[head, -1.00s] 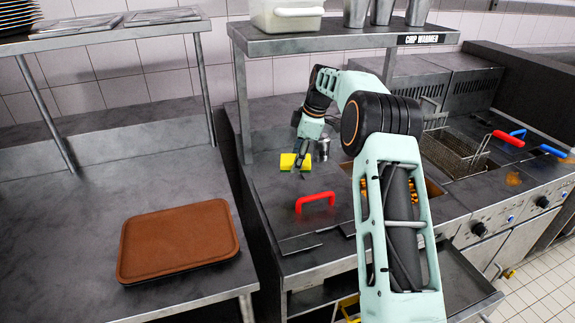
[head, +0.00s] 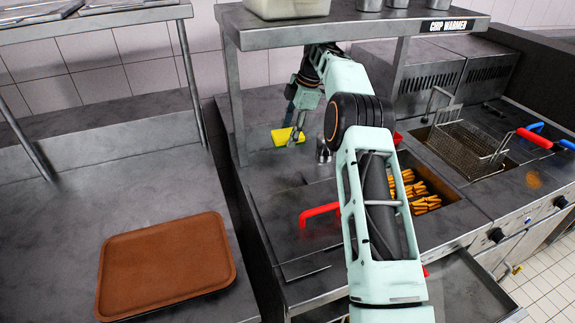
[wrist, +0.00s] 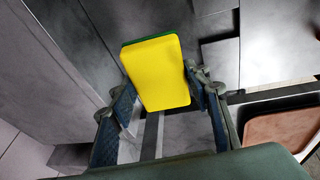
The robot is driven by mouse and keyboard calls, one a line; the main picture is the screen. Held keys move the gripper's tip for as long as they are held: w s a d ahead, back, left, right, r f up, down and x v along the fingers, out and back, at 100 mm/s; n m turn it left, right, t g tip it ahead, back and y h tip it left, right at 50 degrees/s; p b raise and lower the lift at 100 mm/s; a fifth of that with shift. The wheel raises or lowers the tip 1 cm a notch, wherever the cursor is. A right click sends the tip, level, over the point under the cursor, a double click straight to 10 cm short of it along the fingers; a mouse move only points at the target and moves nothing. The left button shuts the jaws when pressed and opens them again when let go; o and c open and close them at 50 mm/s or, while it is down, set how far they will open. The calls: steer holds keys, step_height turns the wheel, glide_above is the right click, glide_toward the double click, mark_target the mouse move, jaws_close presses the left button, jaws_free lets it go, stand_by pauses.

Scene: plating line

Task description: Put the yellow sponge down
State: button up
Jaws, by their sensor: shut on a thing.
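The yellow sponge (head: 286,136) is between the fingers of my gripper (head: 294,134), over the dark counter section behind the red handle. In the wrist view the sponge (wrist: 156,72) shows its yellow face and a green edge along its top. The fingers of my gripper (wrist: 165,110) stand on both sides of it, shut on it. I cannot tell whether the sponge touches the counter. My arm hides part of the counter to its right.
A brown tray (head: 165,265) lies on the left table. A red handle (head: 319,213) stands up in front of the sponge. A chip well with fries (head: 420,190) and a fryer basket (head: 468,142) are to the right. The chip warmer shelf (head: 350,27) is overhead.

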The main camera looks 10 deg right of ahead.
mark_target(286, 166)
step_height(286, 166, down, 10)
steer(key=shift+r, duration=0.2)
steer(key=shift+f, duration=0.15)
steer(key=shift+f, duration=0.1)
steer(key=o, duration=1.2)
steer(key=v, duration=1)
steer(key=shift+r+b, duration=0.3)
steer(key=shift+r, duration=0.15)
steer(key=shift+s, duration=0.1)
